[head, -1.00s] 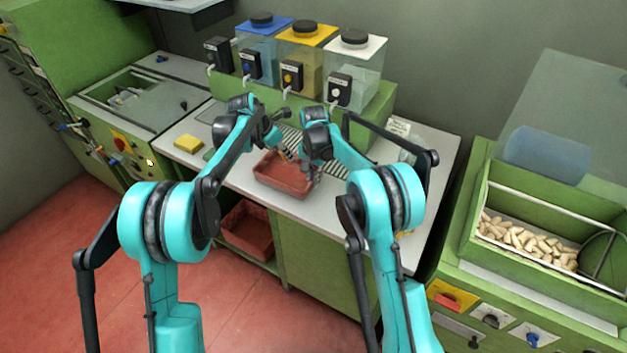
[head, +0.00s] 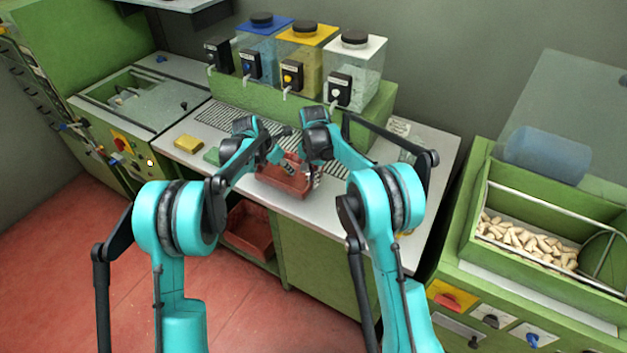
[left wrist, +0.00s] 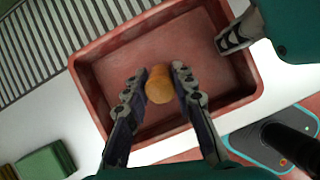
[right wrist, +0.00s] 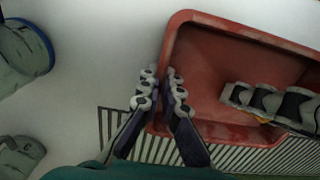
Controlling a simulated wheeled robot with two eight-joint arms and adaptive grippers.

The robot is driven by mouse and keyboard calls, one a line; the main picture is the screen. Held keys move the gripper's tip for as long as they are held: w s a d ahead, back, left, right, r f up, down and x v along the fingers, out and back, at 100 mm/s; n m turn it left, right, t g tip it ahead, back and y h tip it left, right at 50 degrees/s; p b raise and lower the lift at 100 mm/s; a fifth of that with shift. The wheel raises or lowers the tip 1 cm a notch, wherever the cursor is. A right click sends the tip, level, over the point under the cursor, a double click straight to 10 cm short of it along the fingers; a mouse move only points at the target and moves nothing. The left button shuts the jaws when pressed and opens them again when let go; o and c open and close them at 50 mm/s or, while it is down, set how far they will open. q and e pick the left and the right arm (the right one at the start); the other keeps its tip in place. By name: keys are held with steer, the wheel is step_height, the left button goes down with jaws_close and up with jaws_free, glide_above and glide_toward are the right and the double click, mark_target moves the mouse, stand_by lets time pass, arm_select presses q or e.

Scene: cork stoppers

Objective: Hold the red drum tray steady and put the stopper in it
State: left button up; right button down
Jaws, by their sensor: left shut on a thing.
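The red drum tray (head: 283,185) sits on the light worktop; its rim also shows in the left wrist view (left wrist: 95,95) and the right wrist view (right wrist: 250,32). My left gripper (left wrist: 152,85) is shut on an orange-brown cork stopper (left wrist: 159,85), held over the inside of the tray. In the right wrist view only a sliver of the stopper shows past the left fingers (right wrist: 262,119). My right gripper (right wrist: 160,88) has its fingers on either side of the tray's wall, one outside and one inside, close against it. The head view mostly hides both sets of fingertips.
A slatted grate (head: 240,117) lies behind the tray, below several dispensers (head: 305,60). A yellow sponge (head: 188,143) and a green pad (head: 212,156) lie to the left. Another red tray (head: 250,228) is on the shelf below. A stopper bin (head: 525,240) stands right.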

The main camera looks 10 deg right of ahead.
arm_select(q)
steer(key=o, duration=0.8)
steer(key=v, duration=1.2)
arm_select(e)
steer(key=c, duration=1.6)
jaws_free()
steer(key=shift+c, duration=0.2)
steer(key=shift+r, duration=0.15)
